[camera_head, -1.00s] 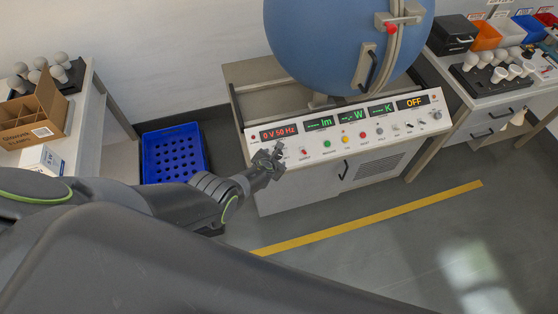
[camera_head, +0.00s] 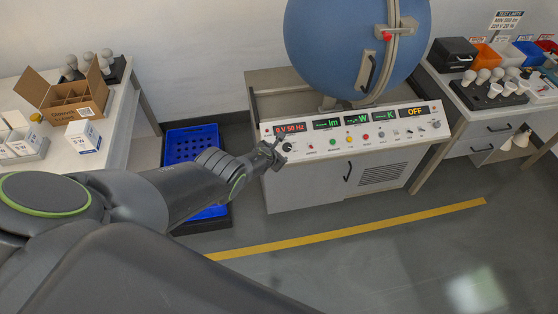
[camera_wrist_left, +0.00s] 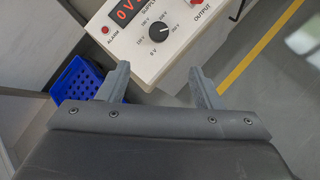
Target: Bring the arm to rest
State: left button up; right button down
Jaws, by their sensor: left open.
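My left arm reaches in from the left in the head view. Its gripper (camera_head: 272,152) is by the front left corner of the control panel (camera_head: 375,142), near the dark voltage knob (camera_head: 287,146). In the left wrist view the two fingers of the gripper (camera_wrist_left: 158,88) stand apart with nothing between them. The knob (camera_wrist_left: 159,33) shows beyond the fingertips, with the red voltage display (camera_wrist_left: 125,9) above it. I cannot tell from these views how far the fingertips are from the panel. My right gripper is not in view.
A large blue sphere (camera_head: 335,50) stands behind the panel. A blue perforated crate (camera_head: 190,145) is on the floor left of the cabinet. The left table holds a cardboard box (camera_head: 75,97) and bulbs. The right bench (camera_head: 478,125) holds bins and bulbs. Floor beyond the yellow line (camera_head: 350,230) is clear.

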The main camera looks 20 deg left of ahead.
pick_arm(q)
jog(key=s+a+f+n+g+y+b, duration=0.15)
jog(key=s+f+n+b, duration=0.25)
jog(key=s+f+n, duration=0.85)
jog(key=s+a+f+n+g+b, duration=0.25)
jog(key=s+f+n+b, duration=0.25)
jog(key=s+f+n, duration=0.75)
jog(key=s+f+n+g+b, duration=0.1)
jog(key=s+f+n, duration=0.2)
jog(key=s, duration=0.8)
jog(key=s+d+f+n+g+b, duration=0.1)
jog(key=s+f+n+b, duration=0.1)
jog(key=s+f+n, duration=0.2)
jog(key=s+d+f+n+g+h+b, duration=0.1)
jog(key=s+f+n, duration=0.3)
jog(key=s+n, duration=0.5)
jog(key=s+g+b, duration=0.1)
jog(key=s, duration=0.8)
jog(key=shift+s+d+f, duration=0.2)
jog(key=shift+s+d, duration=0.05)
jog(key=shift+s, duration=0.05)
